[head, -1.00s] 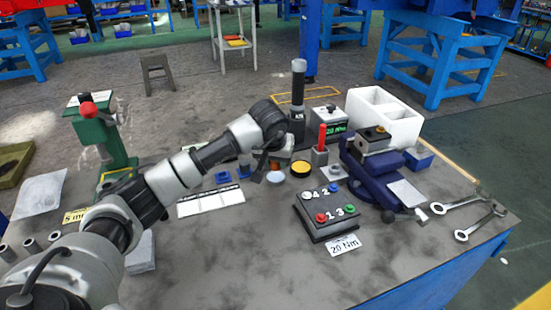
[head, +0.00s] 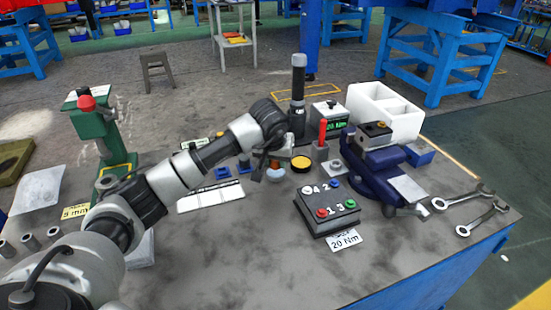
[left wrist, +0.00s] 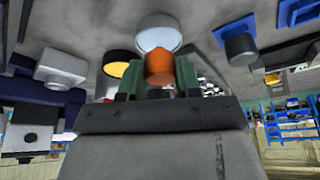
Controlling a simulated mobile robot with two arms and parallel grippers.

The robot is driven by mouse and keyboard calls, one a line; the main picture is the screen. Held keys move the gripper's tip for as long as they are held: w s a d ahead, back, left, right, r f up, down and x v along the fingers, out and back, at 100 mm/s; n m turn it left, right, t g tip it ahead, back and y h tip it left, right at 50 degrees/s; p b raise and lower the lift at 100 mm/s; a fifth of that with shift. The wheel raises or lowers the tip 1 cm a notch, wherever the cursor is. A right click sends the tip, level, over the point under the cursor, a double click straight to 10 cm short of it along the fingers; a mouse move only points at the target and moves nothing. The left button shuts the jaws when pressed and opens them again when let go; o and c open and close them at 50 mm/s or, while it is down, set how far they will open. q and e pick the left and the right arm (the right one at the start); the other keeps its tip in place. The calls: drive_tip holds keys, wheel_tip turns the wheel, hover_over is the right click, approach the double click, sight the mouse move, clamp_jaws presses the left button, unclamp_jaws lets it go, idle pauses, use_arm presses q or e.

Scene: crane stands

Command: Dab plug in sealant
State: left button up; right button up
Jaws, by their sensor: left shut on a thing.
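My left gripper (head: 270,160) is over the back middle of the bench, pointing down. It is shut on the plug, an orange hexagonal piece (left wrist: 159,68) between green finger pads in the left wrist view. A larger pale round piece (left wrist: 158,36) shows right beyond the plug; I cannot tell whether the two are joined. In the head view the pale piece (head: 275,178) shows just below the fingers. A round dark pot with a yellow top (head: 302,165), perhaps the sealant, stands just right of the gripper, apart from it. My right gripper is out of view.
A button box (head: 326,211) stands in front, a blue vise (head: 372,172) to the right, and a tall black post (head: 298,95) behind. A white tray (head: 384,108) is at the back right, wrenches (head: 465,205) at the right edge. The front middle of the bench is clear.

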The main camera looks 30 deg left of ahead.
use_arm(q)
drive_tip(key=shift+f, duration=0.1)
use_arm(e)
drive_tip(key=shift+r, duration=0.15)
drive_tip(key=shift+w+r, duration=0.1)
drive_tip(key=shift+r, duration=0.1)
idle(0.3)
use_arm(q)
drive_tip(key=shift+f, duration=0.2)
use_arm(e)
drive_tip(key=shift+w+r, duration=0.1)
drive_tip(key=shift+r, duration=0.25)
use_arm(q)
drive_tip(key=shift+f, duration=0.1)
drive_tip(key=shift+b, duration=0.3)
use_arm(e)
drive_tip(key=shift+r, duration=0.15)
use_arm(q)
drive_tip(key=shift+f, duration=0.1)
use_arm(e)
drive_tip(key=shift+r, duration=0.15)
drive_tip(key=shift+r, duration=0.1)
use_arm(q)
drive_tip(key=shift+f, duration=0.1)
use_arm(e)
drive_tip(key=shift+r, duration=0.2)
